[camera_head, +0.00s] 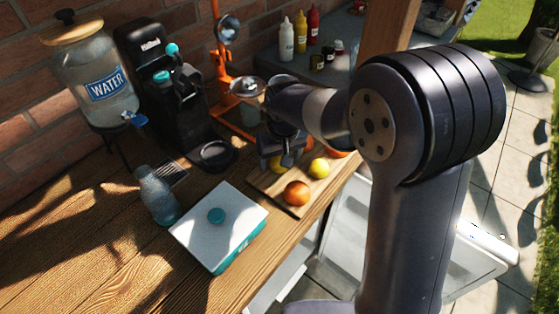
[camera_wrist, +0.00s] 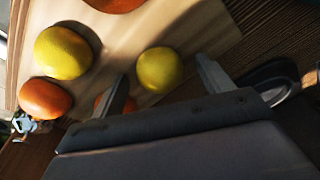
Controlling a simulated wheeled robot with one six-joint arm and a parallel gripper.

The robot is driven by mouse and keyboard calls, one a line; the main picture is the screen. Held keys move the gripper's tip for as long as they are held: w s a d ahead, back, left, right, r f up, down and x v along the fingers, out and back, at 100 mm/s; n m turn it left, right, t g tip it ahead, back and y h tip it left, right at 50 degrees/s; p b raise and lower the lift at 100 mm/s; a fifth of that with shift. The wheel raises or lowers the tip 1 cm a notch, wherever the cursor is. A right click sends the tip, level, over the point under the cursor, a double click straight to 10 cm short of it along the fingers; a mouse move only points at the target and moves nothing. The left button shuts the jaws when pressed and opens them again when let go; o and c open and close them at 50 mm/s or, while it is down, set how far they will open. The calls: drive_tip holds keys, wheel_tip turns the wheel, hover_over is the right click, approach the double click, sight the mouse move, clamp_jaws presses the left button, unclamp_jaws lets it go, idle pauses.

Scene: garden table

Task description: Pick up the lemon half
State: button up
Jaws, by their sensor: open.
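My gripper (camera_head: 279,158) is low over the wooden board (camera_head: 318,189) in the head view, partly covering a yellow fruit (camera_head: 276,166). In the wrist view my gripper (camera_wrist: 166,74) is open, and a smaller yellow fruit (camera_wrist: 160,69) lies between its fingertips, with a gap on the right side. This may be the lemon half; no cut face shows. A larger yellow fruit (camera_wrist: 62,53) lies to its left; a yellow fruit also shows right of the gripper in the head view (camera_head: 320,168).
An orange (camera_head: 297,193) sits near the board's front; it seems to be the one at left in the wrist view (camera_wrist: 45,98). A white box (camera_head: 230,238), bottle (camera_head: 157,195), coffee machine (camera_head: 160,90), orange juicer press (camera_head: 222,75) and water dispenser (camera_head: 95,75) stand nearby.

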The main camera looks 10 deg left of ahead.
drive_tip(key=c, duration=1)
drive_tip(key=shift+r, duration=0.1)
drive_tip(key=shift+c, duration=0.2)
